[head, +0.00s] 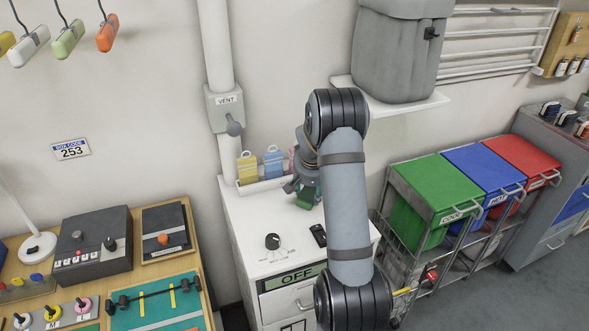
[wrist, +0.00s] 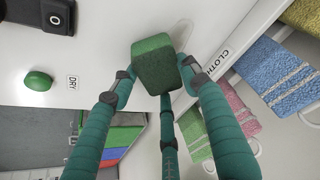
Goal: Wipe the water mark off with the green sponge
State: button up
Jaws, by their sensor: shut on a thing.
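The green sponge (wrist: 155,65) is a dark green block in the wrist view. My gripper (wrist: 160,78) is shut on it, with its teal fingers around the block. In the head view my gripper (head: 301,188) is over the back of the white cabinet top, and the sponge (head: 306,198) shows below it. A faint greyish mark (wrist: 181,33) shows on the white surface just beyond the sponge in the wrist view; part of it may be hidden behind the sponge. I cannot tell whether the sponge touches the surface.
A tray labelled CLOTH (wrist: 223,58) holds folded cloths, a yellow one (head: 247,167) and a blue one (head: 273,161) among them. A dial (head: 272,241), a black device (head: 318,235) and a green button (wrist: 38,80) by a DRY label are on the cabinet top. Bins (head: 437,185) stand right.

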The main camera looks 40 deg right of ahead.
jog(key=shift+s+a+f+b, duration=0.1)
jog(key=shift+s+b, duration=0.15)
jog(key=shift+s, duration=0.2)
jog(key=shift+s+a+f+b, duration=0.1)
jog(key=shift+s+b, duration=0.1)
jog(key=shift+s, duration=0.25)
jog(key=v, duration=0.1)
jog(key=p+v, duration=0.1)
jog(key=v, duration=0.1)
jog(key=shift+w+d+r+p, duration=0.2)
jog(key=shift+r+p, duration=0.1)
jog(key=shift+p, duration=0.1)
jog(key=shift+r+p, duration=1.65)
jog(key=shift+r, duration=0.75)
